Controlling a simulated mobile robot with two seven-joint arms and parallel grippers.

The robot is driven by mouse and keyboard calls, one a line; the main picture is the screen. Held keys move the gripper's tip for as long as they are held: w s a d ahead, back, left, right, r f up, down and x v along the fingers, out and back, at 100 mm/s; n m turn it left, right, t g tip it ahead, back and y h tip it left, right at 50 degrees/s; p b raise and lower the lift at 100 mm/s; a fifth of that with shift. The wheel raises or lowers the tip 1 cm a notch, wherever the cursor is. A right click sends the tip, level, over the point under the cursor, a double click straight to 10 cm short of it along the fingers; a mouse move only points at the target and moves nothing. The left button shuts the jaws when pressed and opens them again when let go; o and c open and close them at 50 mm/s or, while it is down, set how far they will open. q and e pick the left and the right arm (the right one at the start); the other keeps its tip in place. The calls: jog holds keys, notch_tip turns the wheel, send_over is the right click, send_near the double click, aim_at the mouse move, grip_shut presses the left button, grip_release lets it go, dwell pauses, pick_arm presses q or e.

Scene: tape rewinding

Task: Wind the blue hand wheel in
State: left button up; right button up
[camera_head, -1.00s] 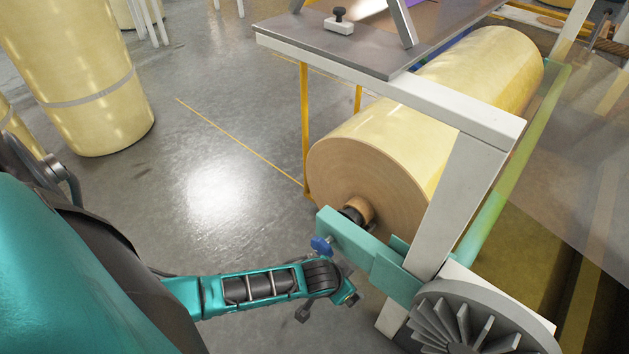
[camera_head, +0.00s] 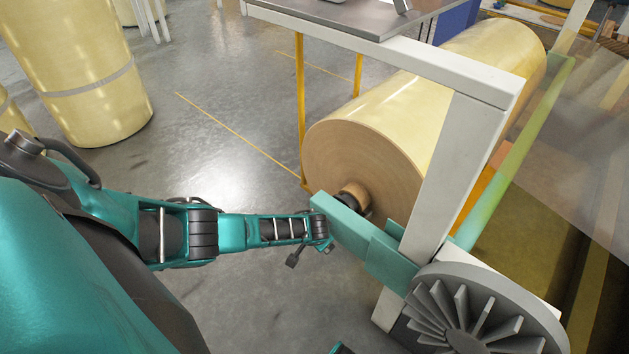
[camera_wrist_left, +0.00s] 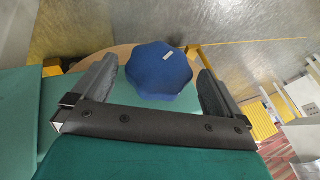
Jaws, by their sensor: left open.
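The blue hand wheel (camera_wrist_left: 158,72) shows in the left wrist view, lobed, with a small pale label. In the head view it is hidden behind my left wrist and gripper. My left gripper (camera_wrist_left: 158,98) is open, with one dark finger on each side of the wheel and gaps visible between. In the head view my left arm reaches the end of the teal bracket (camera_head: 352,228). That bracket holds the shaft end of the large yellow tape roll (camera_head: 425,105). My right gripper is not in view.
A white frame post (camera_head: 450,180) stands right of the bracket, with a grey finned wheel (camera_head: 465,318) below it. Another upright yellow roll (camera_head: 85,75) stands on open floor at left.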

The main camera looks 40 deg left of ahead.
pick_arm(q)
jog(key=shift+b+x, duration=0.55)
jog(key=shift+x, duration=0.55)
jog(key=shift+w+f, duration=0.1)
jog(key=shift+f, duration=0.15)
jog(key=shift+a, duration=0.1)
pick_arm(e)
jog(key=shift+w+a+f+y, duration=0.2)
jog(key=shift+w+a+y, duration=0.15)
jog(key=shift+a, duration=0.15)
pick_arm(q)
jog(key=shift+c, duration=0.2)
jog(key=c, duration=0.8)
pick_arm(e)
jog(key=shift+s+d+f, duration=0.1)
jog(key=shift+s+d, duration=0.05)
